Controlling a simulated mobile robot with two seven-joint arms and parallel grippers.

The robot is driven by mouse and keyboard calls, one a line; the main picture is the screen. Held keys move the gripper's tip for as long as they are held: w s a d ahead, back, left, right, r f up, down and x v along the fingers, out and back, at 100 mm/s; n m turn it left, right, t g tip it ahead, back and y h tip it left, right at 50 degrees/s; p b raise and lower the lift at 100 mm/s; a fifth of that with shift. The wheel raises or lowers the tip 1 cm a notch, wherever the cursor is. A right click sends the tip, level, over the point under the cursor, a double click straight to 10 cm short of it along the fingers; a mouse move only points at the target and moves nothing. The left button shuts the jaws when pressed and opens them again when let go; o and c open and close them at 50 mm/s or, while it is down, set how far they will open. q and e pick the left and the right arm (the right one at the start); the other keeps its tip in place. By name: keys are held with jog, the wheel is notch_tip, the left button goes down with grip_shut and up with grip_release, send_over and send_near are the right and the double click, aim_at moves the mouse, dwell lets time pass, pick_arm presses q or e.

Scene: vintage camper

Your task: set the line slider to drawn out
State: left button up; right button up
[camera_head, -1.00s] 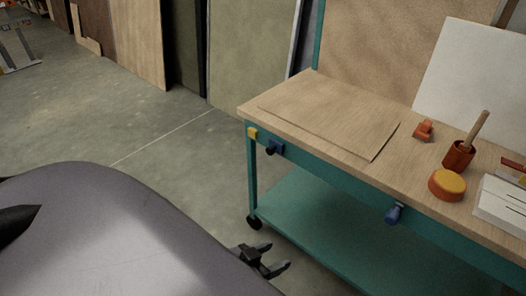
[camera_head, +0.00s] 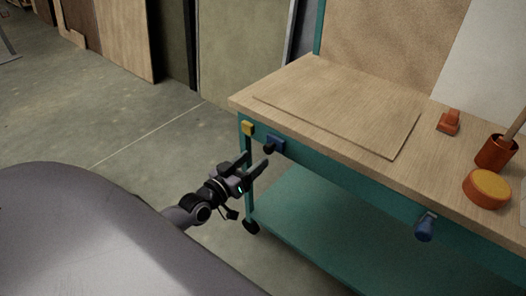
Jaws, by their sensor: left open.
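No part in view is marked as the line slider. On the teal front edge of the workbench (camera_head: 320,170) sit a small yellow block (camera_head: 247,128) at the left corner, a blue fitting with a dark knob (camera_head: 273,146) beside it, and a blue knob (camera_head: 426,228) farther right. My left gripper (camera_head: 257,164) is open and empty, just in front of and below the blue fitting. Its fingers point toward the bench, and I see no contact. My right gripper is not in view.
On the wooden top lie a thin board (camera_head: 340,115), an orange-red block (camera_head: 449,122), a red cup with a wooden handle (camera_head: 495,152) and a round yellow-topped tin (camera_head: 487,187). A teal lower shelf (camera_head: 330,235) is empty. Open concrete floor lies left.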

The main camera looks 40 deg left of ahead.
aim_at(266, 150)
pick_arm(q)
jog(key=shift+w+d+b, duration=0.15)
jog(key=shift+w+b, duration=0.1)
jog(key=shift+w, duration=1.15)
jog(key=shift+w+d+b, duration=0.1)
jog(key=shift+w+b, duration=0.1)
jog(key=shift+w, duration=1.2)
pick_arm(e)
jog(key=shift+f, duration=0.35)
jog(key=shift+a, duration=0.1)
